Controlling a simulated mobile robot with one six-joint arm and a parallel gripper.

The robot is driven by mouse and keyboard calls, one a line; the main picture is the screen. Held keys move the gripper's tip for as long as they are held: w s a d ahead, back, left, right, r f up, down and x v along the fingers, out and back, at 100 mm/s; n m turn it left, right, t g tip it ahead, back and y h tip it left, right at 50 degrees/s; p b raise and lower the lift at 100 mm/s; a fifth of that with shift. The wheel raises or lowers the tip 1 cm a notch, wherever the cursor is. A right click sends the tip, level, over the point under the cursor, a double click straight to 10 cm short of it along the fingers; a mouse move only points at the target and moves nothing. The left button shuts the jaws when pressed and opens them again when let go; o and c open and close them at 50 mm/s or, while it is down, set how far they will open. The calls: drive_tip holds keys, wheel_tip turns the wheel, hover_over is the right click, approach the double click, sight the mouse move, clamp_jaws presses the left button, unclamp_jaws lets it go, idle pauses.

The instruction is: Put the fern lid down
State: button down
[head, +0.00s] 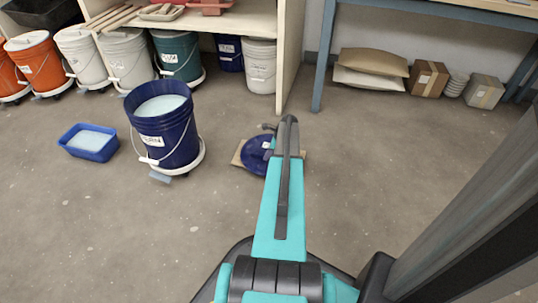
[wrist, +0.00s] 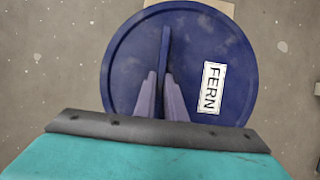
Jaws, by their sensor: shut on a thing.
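The fern lid (wrist: 125,60) is a round dark blue disc with a raised upright rib and a white label reading FERN. My gripper (wrist: 159,84) is shut on that rib, with its two fingers on either side. In the head view the lid (head: 255,158) is partly hidden by my arm. It lies over a tan cardboard piece (head: 239,154) on the floor; I cannot tell whether it touches it. Left of it, an open blue bucket (head: 168,137) with pale glaze stands on a white wheeled base; its label is too small to read surely.
A blue tray (head: 90,143) with pale liquid is left of the bucket. Several buckets, orange, white and teal (head: 178,55), line the shelf at the back. Flat sacks (head: 370,68) and boxes (head: 428,77) are under the bench. The floor (head: 390,150) to the right is clear.

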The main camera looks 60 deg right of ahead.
drive_tip(key=c, duration=1.8)
unclamp_jaws()
drive_tip(key=shift+f, duration=0.1)
drive_tip(key=p+v, duration=0.5)
drive_tip(key=v, duration=0.7)
